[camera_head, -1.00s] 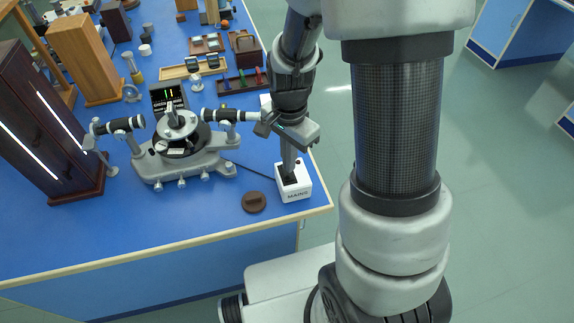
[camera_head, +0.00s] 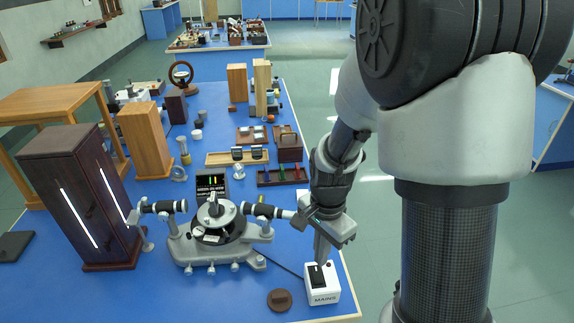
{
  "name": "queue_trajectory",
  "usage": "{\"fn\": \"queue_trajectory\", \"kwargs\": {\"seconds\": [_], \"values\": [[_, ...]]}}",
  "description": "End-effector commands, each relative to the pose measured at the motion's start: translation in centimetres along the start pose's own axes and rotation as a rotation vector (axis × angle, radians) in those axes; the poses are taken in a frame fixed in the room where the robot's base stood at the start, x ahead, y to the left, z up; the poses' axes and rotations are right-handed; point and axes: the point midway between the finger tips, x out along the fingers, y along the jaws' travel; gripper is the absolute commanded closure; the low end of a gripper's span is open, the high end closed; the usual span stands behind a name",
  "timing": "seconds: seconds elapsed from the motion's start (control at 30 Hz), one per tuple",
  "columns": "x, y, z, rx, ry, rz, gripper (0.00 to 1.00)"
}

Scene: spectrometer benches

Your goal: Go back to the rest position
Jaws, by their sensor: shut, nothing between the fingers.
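My gripper (camera_head: 319,258) points down at the front right corner of the blue bench, just above or at the white box marked MAINS (camera_head: 322,291). Its fingers are shut with nothing seen between them. The fingertips overlap the dark top of the box, and I cannot tell whether they touch it. My arm rises from there to the upper right, bent at the elbow, close to the camera.
A grey spectrometer (camera_head: 215,240) stands left of my gripper, its eyepiece tube close to my wrist. A brown round cap (camera_head: 279,299) lies by the box. A dark cabinet (camera_head: 80,195) stands at left. Clear floor (camera_head: 367,235) lies right of the bench.

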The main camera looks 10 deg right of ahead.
Motion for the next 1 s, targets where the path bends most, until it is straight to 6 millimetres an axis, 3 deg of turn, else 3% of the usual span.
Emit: {"fn": "queue_trajectory", "kwargs": {"seconds": [0.07, 0.17, 0.37, 0.5, 0.6, 0.8, 1.0], "values": [[-0.5, 0.0, 0.0, -0.009, 0.002, -0.006, 1.00], [-2.7, 0.0, 0.1, -0.062, 0.013, -0.035, 1.00], [-12.2, 1.4, 1.2, -0.340, 0.093, -0.154, 1.00], [-18.6, 3.9, 2.6, -0.575, 0.190, -0.220, 1.00], [-22.1, 5.9, 3.7, -0.730, 0.270, -0.250, 1.00], [-26.0, 9.1, 5.3, -0.952, 0.402, -0.262, 1.00], [-26.8, 10.2, 5.8, -1.022, 0.444, -0.257, 1.00]]}}
